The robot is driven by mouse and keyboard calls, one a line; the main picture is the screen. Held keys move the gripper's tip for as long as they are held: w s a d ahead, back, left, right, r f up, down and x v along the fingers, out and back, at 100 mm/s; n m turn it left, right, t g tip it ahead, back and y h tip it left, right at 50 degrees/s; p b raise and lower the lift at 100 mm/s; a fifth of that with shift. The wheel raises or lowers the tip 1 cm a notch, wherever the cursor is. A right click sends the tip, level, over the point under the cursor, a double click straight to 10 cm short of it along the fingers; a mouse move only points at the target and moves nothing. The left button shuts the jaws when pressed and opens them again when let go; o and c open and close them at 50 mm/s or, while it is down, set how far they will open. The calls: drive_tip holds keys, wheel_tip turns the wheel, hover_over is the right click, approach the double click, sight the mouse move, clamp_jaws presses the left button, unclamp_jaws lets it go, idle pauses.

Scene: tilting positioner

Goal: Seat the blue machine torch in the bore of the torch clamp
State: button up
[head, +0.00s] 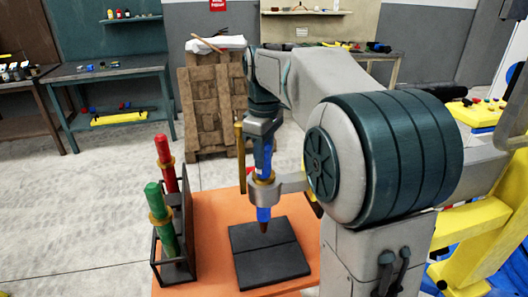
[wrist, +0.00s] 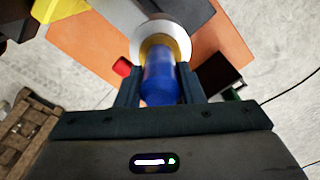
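The blue machine torch (head: 263,160) stands upright through the ring of the grey torch clamp (head: 290,183). Its blue lower body and copper-brown tip show below the ring, above a dark plate. Its brass collar (head: 264,178) is at the ring's top. My gripper (head: 264,133) is above the clamp with its fingers on the torch's upper body. In the wrist view the torch (wrist: 160,80) lies between both fingers (wrist: 160,88), and its brass collar meets the pale clamp ring (wrist: 182,37). Whether the collar rests fully on the ring is not clear.
A rack (head: 175,270) holding a green torch (head: 161,220) and a red torch (head: 166,165) stands left on the orange table (head: 208,215). A black plate (head: 268,252) lies under the clamp. A thin yellow post (head: 239,158) stands close left of my gripper. My arm hides much of the right side.

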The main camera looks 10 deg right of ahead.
drive_tip(key=o, duration=0.4)
drive_tip(key=shift+c, duration=0.2)
wheel_tip(320, 180, up, 12)
drive_tip(key=shift+r+p, duration=0.15)
drive_tip(key=shift+p, duration=0.45)
drive_tip(key=s+f+m+t, duration=0.3)
drive_tip(key=s+f+m, duration=0.7)
drive_tip(key=s+f, duration=1.1)
drive_tip(key=shift+s, duration=0.2)
drive_tip(key=shift+d+f, duration=0.1)
drive_tip(key=c, duration=0.4)
drive_tip(key=shift+s, duration=0.1)
drive_tip(key=shift+c, duration=0.2)
